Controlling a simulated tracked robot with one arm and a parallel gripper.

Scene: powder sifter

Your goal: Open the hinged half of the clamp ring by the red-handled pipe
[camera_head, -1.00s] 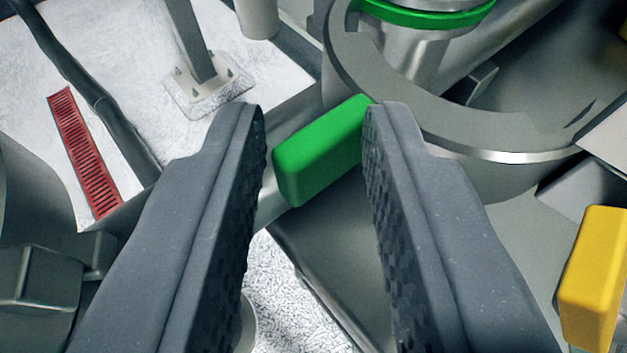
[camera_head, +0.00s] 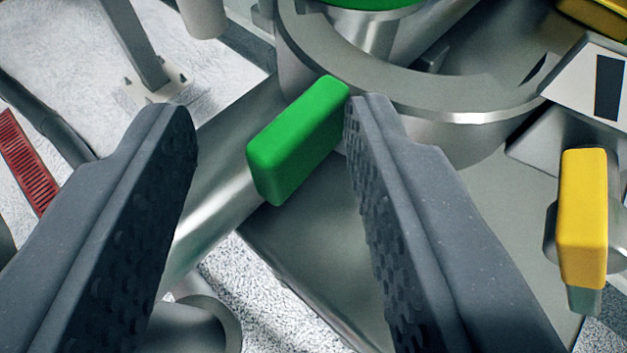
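My gripper (camera_head: 270,108) is open, with its two dark, studded fingers wide apart and nothing held. A green block-shaped handle (camera_head: 300,140) lies ahead in the gap, close to the right fingertip. Whether they touch I cannot tell. A thick grey curved ring (camera_head: 455,112) with a flat rim is behind the handle at the upper right. I cannot tell whether it is the clamp ring. No hinge and no red-handled pipe can be made out.
A yellow handle (camera_head: 582,215) stands at the right. A smooth metal pipe (camera_head: 225,160) runs diagonally behind the green handle. A red slotted grate (camera_head: 27,160) lies on the white floor at left. A metal post (camera_head: 137,48) stands on a bolted plate.

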